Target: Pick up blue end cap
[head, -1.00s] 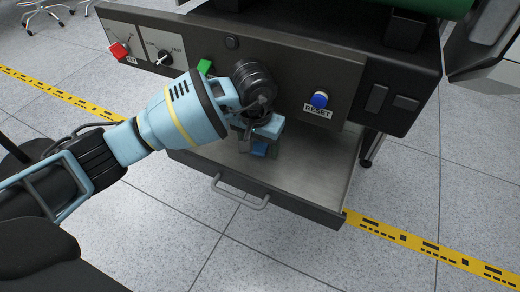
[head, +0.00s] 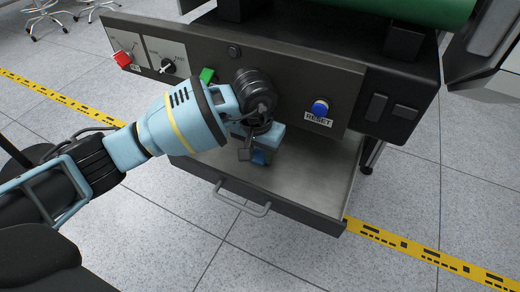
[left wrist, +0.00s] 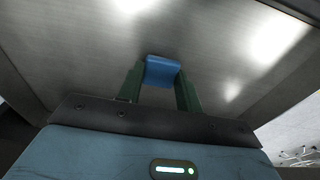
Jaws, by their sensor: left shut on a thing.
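The blue end cap (left wrist: 162,71) sits between the two green fingers of my left gripper (left wrist: 161,88) in the left wrist view. In the head view a small part of the blue end cap (head: 260,157) shows below my left gripper (head: 254,158). The gripper is shut on it, inside the open metal drawer (head: 310,180). The wrist and gripper body hide much of the cap in the head view. I cannot tell whether the cap touches the drawer floor. My right gripper is not in view.
The drawer has a front handle (head: 241,200). Above it, a dark panel (head: 285,85) carries a red switch (head: 122,59), a green button (head: 207,75) and a blue reset button (head: 320,108). The drawer's right side is bare.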

